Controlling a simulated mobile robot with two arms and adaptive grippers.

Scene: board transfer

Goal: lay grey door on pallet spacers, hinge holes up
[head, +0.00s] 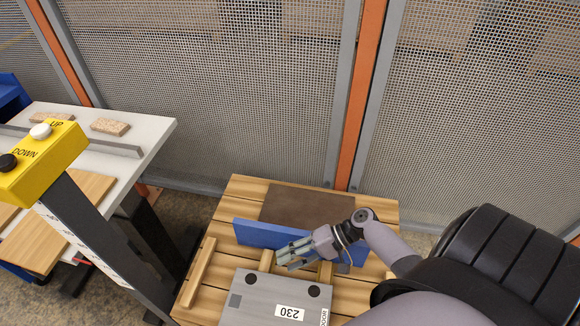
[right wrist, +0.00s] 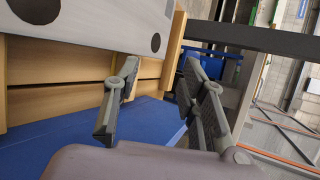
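The grey door (head: 262,302), labelled 230, lies flat over the wooden pallet (head: 215,232) at its near side. Two dark round holes face up near its far edge. Wooden spacers (head: 265,261) and (head: 326,273) stick out from beneath that edge; the door hides the rest of them. In the right wrist view the door's edge (right wrist: 95,20) shows at top left with both holes. My right gripper (head: 284,254) is just beyond the door's far edge, above the pallet. Its fingers (right wrist: 160,72) are apart with nothing between them. My left gripper is not in view.
A blue panel (head: 262,233) stands across the pallet behind my right gripper, with a brown board (head: 305,206) beyond it. A loose wooden strip (head: 200,272) lies at left. A yellow UP/DOWN control box (head: 42,160) and white table (head: 145,130) stand left. Mesh fencing (head: 220,90) closes the back.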

